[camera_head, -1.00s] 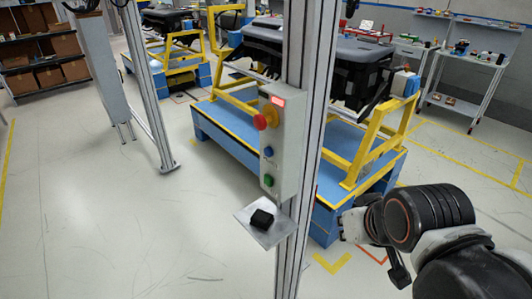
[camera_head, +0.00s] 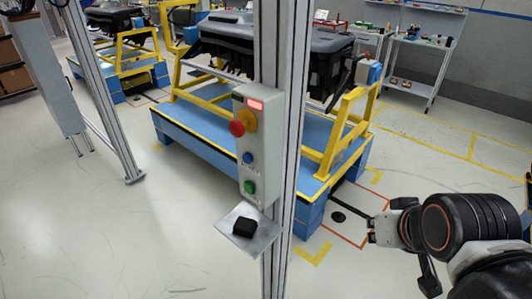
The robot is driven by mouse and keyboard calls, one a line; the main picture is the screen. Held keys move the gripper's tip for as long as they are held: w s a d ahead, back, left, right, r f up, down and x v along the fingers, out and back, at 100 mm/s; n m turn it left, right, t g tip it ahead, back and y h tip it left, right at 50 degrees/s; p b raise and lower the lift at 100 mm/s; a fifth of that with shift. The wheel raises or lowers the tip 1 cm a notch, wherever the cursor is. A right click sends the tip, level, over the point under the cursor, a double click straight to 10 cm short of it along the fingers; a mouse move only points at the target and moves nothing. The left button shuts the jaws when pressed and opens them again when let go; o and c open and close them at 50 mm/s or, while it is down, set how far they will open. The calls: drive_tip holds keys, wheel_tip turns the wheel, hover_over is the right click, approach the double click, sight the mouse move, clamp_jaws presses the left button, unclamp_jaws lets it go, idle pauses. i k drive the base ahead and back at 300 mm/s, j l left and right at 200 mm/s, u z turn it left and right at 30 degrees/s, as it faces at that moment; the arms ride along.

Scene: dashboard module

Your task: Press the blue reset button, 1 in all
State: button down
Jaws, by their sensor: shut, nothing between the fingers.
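The blue reset button (camera_head: 248,158) sits on the front of a grey control box (camera_head: 258,143) fixed to an aluminium post. Above it on the box are a red mushroom button (camera_head: 237,128) on a yellow ring and a lit red lamp (camera_head: 256,104). Below it is a green button (camera_head: 249,187). My gripper (camera_head: 372,230) is at the right, pointing left, shut and empty. It is well apart from the box, to the right of the post and lower in the picture than the blue button.
A small metal shelf (camera_head: 265,240) with a black block (camera_head: 243,228) juts out below the box. The aluminium post (camera_head: 291,150) stands between the box and my gripper. A blue platform (camera_head: 190,131) with yellow frames stands behind. The floor at left is open.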

sight(247, 157)
drive_tip(key=k+j+z, duration=0.15)
drive_tip(key=j, duration=0.25)
drive_tip(key=k+j+z, duration=0.1)
drive_tip(key=j, duration=0.35)
drive_tip(key=k+j+z, duration=0.15)
drive_tip(key=j, duration=0.25)
drive_tip(key=k+j+z, duration=0.15)
drive_tip(key=j, duration=0.2)
drive_tip(key=k+j+z, duration=0.15)
drive_tip(key=j, duration=0.2)
